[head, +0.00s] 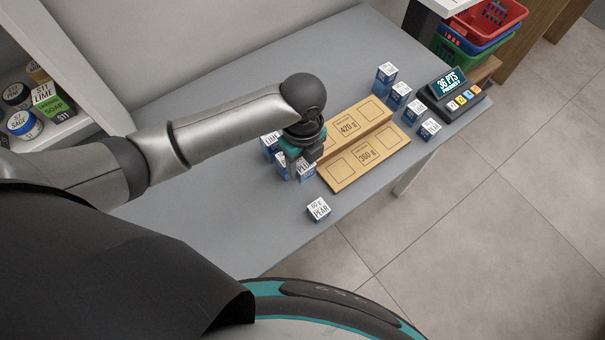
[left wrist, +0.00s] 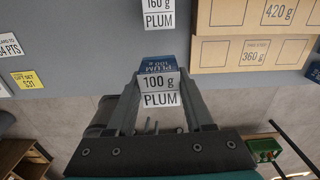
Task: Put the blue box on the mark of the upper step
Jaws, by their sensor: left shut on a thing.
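My left gripper (head: 304,150) is shut on a blue box with a white label reading 100 g PLUM (left wrist: 160,90), between its fingers in the left wrist view. In the head view the gripper is left of the stepped tan stand, partly hiding the boxes there. The stand has an upper step (head: 365,122) labelled 420 g and a lower step (head: 379,147) labelled 360 g. Square outlines are drawn on the steps; those visible are bare. The upper step's left end is hidden by my gripper. My right gripper is not in view.
A 160 g PLUM box (left wrist: 158,8) and a LIME box (head: 269,143) stand left of the stand. A 60 g PEAR box (head: 318,209) stands near the front edge. Several blue boxes (head: 399,94) and a display unit (head: 453,97) are at the right. The back counter is clear.

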